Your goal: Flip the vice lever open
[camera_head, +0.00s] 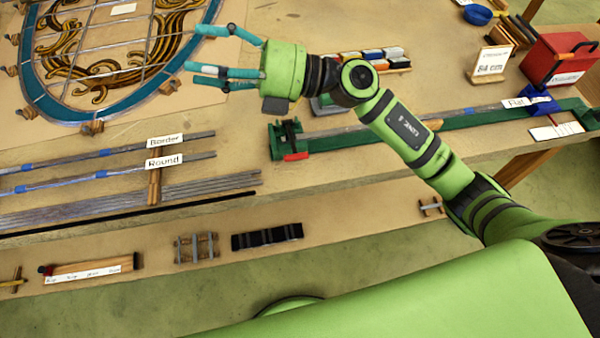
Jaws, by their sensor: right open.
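A green vice (287,138) stands near the table's front edge, at the left end of a long green rail. Its red lever (296,156) sits low at the front of the vice; I cannot tell for certain whether it is open or closed. My right gripper (200,55) is open and empty, with its teal fingers pointing left. It is up and left of the vice in the picture, over the edge of the stained-glass panel (60,105), and apart from the lever. My left gripper is not in view.
Lead strips labelled Border (165,141) and Round (165,161) lie left of the vice. A red toolbox (560,62) and a blue block (538,103) are at the right. A lower shelf (345,228) holds small racks. My right forearm passes above the green rail (465,121).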

